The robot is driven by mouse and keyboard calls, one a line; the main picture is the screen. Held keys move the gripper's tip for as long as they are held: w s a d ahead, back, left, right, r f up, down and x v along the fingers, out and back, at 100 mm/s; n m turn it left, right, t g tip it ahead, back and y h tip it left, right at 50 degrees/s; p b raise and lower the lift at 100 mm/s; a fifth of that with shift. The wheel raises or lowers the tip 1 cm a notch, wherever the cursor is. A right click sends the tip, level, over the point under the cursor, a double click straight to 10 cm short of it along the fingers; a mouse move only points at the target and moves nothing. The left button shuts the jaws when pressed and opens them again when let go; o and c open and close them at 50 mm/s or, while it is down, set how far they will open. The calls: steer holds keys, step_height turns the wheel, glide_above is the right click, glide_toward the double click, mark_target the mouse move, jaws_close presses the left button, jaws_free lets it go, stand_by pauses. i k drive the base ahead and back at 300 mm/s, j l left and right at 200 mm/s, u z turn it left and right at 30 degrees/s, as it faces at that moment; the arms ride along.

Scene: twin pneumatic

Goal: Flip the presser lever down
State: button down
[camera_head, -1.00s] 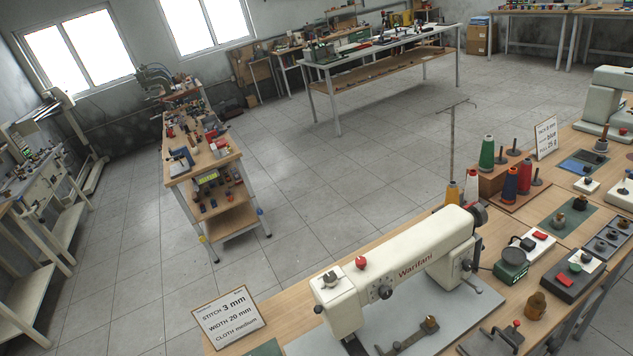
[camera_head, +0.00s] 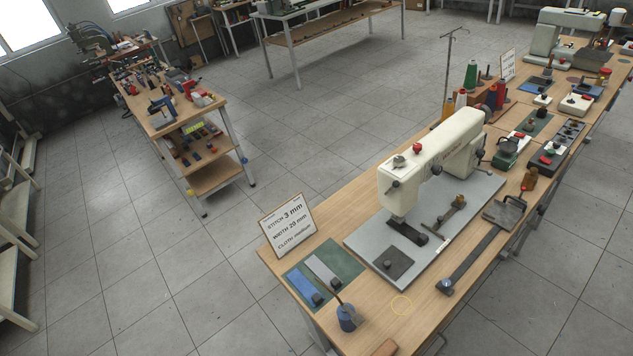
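The cream sewing machine (camera_head: 445,146) stands on a grey base plate (camera_head: 371,238) on the wooden workbench, right of centre. A red knob (camera_head: 416,148) and a grey knob (camera_head: 399,161) sit on top of its head end. A small dark part (camera_head: 394,184) sticks out from the head's left face; I cannot tell whether it is the presser lever. A dark foot piece (camera_head: 401,226) lies under the head, close to the plate. My gripper is not in view, and nothing shows touching the machine.
A sign (camera_head: 287,227) reading stitch 3 mm stands left of the machine. A green mat (camera_head: 345,263) with blue and grey strips and a blue pot (camera_head: 348,317) are in front. A long-handled tool (camera_head: 470,262) lies at right. Thread spools (camera_head: 471,76) stand behind. Open floor lies left.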

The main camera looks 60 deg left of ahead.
mark_target(396, 184)
steer(key=k+u, duration=0.1)
steer(key=u, duration=0.75)
steer(key=l+u, duration=0.45)
steer(key=l, duration=0.75)
steer(key=j+z, duration=0.4)
steer(key=j, duration=0.6)
steer(key=i+j, duration=0.1)
steer(key=i+l+u, duration=0.1)
steer(key=i, duration=1.05)
